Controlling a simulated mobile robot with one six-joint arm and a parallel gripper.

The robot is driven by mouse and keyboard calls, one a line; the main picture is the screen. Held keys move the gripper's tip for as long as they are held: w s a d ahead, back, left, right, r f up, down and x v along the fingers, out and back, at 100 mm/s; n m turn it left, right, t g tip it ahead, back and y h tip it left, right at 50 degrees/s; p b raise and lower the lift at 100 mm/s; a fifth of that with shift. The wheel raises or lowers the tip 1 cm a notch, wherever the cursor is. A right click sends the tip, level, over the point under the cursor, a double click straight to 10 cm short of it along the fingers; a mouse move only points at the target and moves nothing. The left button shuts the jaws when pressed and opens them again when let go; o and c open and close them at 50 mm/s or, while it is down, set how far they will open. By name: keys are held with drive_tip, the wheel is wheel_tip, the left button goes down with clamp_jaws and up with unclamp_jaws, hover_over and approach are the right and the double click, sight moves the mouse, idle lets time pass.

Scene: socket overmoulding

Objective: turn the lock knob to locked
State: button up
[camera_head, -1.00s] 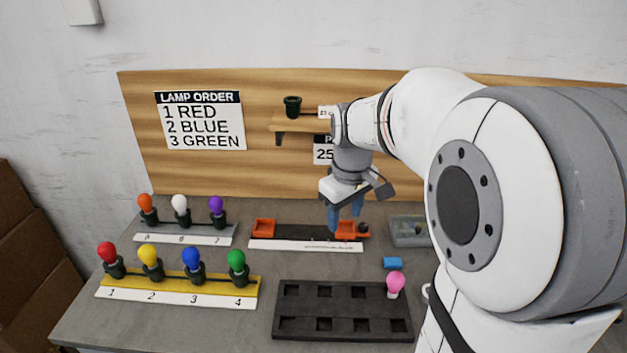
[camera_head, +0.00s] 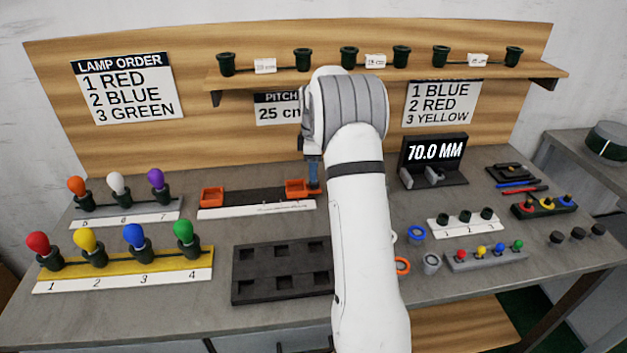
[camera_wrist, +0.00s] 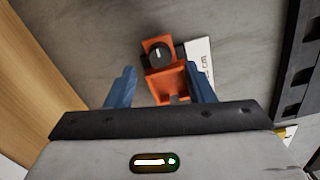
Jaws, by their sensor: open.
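The lock knob (camera_wrist: 159,52) is a round black knob with a white pointer line, on an orange block (camera_wrist: 170,83) at the end of the fixture. The pointer lies nearly along the picture's vertical in the wrist view. My gripper (camera_wrist: 163,80) is open, its two blue fingers on either side of the orange block, with the knob beyond the tips. I cannot tell whether they touch the block. In the head view the dark fixture rail (camera_head: 257,196) has orange blocks at both ends. My gripper (camera_head: 314,178) is at its right end, and the knob is hidden there.
A black tray (camera_head: 240,290) with square pockets lies in front. Lamp racks with coloured bulbs stand at left (camera_head: 180,266). A 70.0 MM display (camera_head: 434,150) stands at right. A shelf with dark sockets (camera_head: 560,72) runs above.

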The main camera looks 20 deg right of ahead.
sight(314, 184)
drive_tip(key=shift+f, duration=2.25)
drive_tip(key=shift+c, duration=0.3)
drive_tip(key=c, duration=0.9)
drive_tip(key=shift+m, duration=0.3)
drive_tip(key=shift+c, duration=0.2)
